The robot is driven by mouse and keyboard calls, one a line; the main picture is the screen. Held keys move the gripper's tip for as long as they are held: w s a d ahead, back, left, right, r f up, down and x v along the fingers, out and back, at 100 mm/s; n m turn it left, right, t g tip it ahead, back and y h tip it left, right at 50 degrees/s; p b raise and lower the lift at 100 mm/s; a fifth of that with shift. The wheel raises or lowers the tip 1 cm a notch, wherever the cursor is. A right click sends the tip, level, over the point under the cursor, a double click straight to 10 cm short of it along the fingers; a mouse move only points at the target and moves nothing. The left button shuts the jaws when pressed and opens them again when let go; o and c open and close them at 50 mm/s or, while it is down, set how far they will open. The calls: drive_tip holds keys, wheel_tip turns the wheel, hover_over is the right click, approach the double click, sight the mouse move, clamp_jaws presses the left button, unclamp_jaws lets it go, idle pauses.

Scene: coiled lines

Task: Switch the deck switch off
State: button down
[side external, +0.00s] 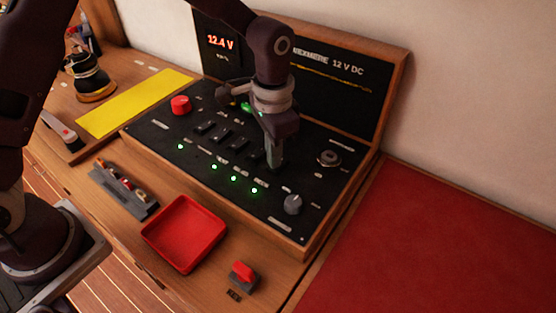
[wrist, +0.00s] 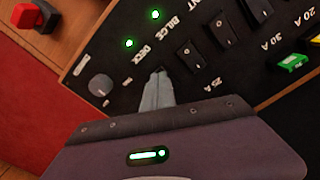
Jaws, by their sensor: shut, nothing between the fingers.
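The black switch panel (side external: 200,160) stands in a wooden case on the bench. My gripper (side external: 275,162) points down at the panel, its fingers together and empty, at the right end of the row of black rocker switches (side external: 221,137). In the wrist view the fingertips (wrist: 158,78) are beside the DECK label (wrist: 141,53). The deck switch is mostly hidden by the fingers, so I cannot tell its position or whether they touch it. The green deck light (wrist: 128,43) is lit; it also shows in the side view (side external: 254,190).
A grey knob (side external: 292,204) and a round key-type socket (side external: 329,158) are on the panel's right. A red button (side external: 180,105) is at its left. A red tray (side external: 184,233) and a small red switch (side external: 243,273) are in front. The other panel lights are green.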

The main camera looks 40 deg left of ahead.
drive_tip(key=shift+f, duration=0.4)
drive_tip(key=shift+r, duration=3.55)
drive_tip(key=shift+r, duration=0.1)
drive_tip(key=s+a+r+n+t, duration=0.3)
drive_tip(key=s+a+r, duration=0.6)
drive_tip(key=s+r, duration=0.35)
drive_tip(key=s+a+n+t, duration=0.2)
drive_tip(key=s+a+n, duration=0.1)
drive_tip(key=s, duration=0.8)
drive_tip(key=shift+s+a+f+t, duration=0.3)
drive_tip(key=shift+s+a+f, duration=0.15)
drive_tip(key=shift+a, duration=0.15)
